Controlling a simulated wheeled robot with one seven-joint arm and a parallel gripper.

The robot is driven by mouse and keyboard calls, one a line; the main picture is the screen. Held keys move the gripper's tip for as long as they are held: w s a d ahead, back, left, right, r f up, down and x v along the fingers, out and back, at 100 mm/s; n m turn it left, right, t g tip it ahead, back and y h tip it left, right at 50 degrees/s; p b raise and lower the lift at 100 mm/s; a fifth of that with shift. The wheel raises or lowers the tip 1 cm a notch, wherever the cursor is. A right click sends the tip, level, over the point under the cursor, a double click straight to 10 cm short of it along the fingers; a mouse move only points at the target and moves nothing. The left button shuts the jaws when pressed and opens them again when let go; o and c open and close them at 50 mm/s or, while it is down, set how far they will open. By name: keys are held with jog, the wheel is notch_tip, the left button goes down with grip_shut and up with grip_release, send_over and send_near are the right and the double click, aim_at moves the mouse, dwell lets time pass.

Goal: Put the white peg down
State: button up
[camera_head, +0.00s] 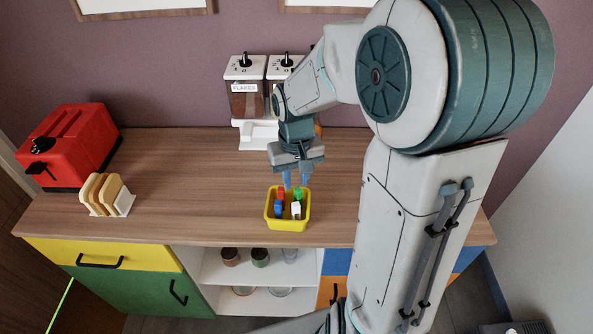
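A small yellow container (288,227) stands near the front edge of the wooden counter. The white peg (296,211) is in its front right part. A green peg (298,193) is behind it, a blue peg (278,209) is to its left, and a red peg (281,194) is at the back left. My gripper (296,181) points down just above the back of the container. Its two blue fingers are apart, and I see nothing held between them. The exact height of the fingertips over the pegs is hard to tell.
A cereal dispenser (245,100) stands behind my gripper against the wall. A red toaster (75,145) and a rack with toast (105,195) are at the left. The counter (190,190) between rack and container is clear. My arm hides the right side.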

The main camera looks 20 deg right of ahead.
jog(key=s+r+t, duration=0.3)
jog(key=s+r, duration=0.6)
jog(key=s, duration=0.4)
jog(key=shift+a+t, duration=0.2)
jog(key=shift+t, duration=0.1)
jog(key=shift+d, duration=0.1)
